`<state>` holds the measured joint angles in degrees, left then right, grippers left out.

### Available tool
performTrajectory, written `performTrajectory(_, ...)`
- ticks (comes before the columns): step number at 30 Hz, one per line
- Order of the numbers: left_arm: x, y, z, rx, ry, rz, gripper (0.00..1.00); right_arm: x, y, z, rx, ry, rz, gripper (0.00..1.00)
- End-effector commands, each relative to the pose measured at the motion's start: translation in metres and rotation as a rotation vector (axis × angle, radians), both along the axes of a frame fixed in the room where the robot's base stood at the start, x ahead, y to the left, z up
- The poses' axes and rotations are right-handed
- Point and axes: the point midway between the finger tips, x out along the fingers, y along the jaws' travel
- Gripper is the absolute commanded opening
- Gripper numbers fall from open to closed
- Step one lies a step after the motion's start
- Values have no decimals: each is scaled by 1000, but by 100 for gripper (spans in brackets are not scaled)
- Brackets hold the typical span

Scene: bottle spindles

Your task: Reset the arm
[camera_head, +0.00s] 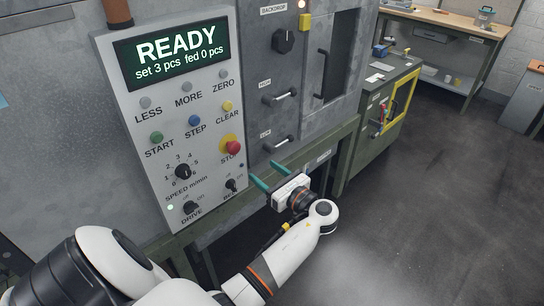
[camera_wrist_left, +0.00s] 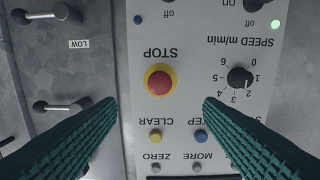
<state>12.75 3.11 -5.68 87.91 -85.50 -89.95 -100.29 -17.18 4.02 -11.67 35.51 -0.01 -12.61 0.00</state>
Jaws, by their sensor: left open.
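My left arm (camera_head: 285,262) reaches in from the bottom of the head view. Its gripper (camera_head: 263,171) has two teal fingers, open with nothing between them, in front of the machine just right of the control panel (camera_head: 125,120). In the left wrist view the open fingers (camera_wrist_left: 159,101) frame the panel, which appears upside down. The red STOP button (camera_wrist_left: 160,80) lies above and between the fingertips there. I cannot tell the exact gap to the panel. My right gripper is in neither view.
The display (camera_head: 170,53) reads READY, set 3 pcs, fed 0 pcs. The speed knob (camera_head: 183,172) and two small switches sit low on the panel. Bar handles (camera_head: 280,97) stick out right of the panel. A green cabinet (camera_head: 378,125) and workbench (camera_head: 455,25) stand beyond; the right floor is clear.

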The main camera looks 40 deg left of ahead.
Motion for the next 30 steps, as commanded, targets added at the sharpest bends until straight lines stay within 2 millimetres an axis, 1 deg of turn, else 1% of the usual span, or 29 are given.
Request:
performTrajectory(7, 0, 0, 0, 0, 0, 0, 61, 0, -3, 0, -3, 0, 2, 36)
performTrajectory(9, 1, -1, -4, -6, 2, -7, 61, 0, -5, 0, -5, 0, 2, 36)
performTrajectory(11, 3, -1, -15, -23, 3, -29, 61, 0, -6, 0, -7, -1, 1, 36)
performTrajectory(13, 7, -3, -41, -69, -1, -77, 61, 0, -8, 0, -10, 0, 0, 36)
performTrajectory(14, 8, -5, -56, -99, -5, -103, 61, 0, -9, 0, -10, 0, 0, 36)
performTrajectory(15, 9, -7, -81, -151, -11, -140, 61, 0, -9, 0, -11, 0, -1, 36)
performTrajectory(17, 8, -14, -123, -246, -28, -193, 61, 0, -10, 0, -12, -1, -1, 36)
performTrajectory(18, 5, -19, -154, -322, -46, -222, 61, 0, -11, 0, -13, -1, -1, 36)
performTrajectory(20, -4, -28, -199, -441, -74, -248, 61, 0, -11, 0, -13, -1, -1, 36)
performTrajectory(21, -13, -35, -228, -521, -96, -255, 61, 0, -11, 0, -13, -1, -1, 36)
performTrajectory(22, -21, -40, -249, -583, -114, -253, 61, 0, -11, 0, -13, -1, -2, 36)
performTrajectory(23, -31, -46, -270, -645, -133, -247, 61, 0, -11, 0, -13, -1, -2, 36)
performTrajectory(24, -44, -54, -296, -729, -161, -233, 61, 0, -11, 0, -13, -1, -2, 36)
performTrajectory(26, -67, -67, -334, -851, -207, -193, 61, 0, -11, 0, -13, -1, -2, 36)
performTrajectory(27, -86, -76, -358, -932, -241, -156, 61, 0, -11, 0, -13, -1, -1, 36)
performTrajectory(29, -116, -89, -391, -1048, -296, -81, 61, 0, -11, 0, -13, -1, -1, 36)
performTrajectory(30, -137, -98, -411, -1121, -338, -21, 61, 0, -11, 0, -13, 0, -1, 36)
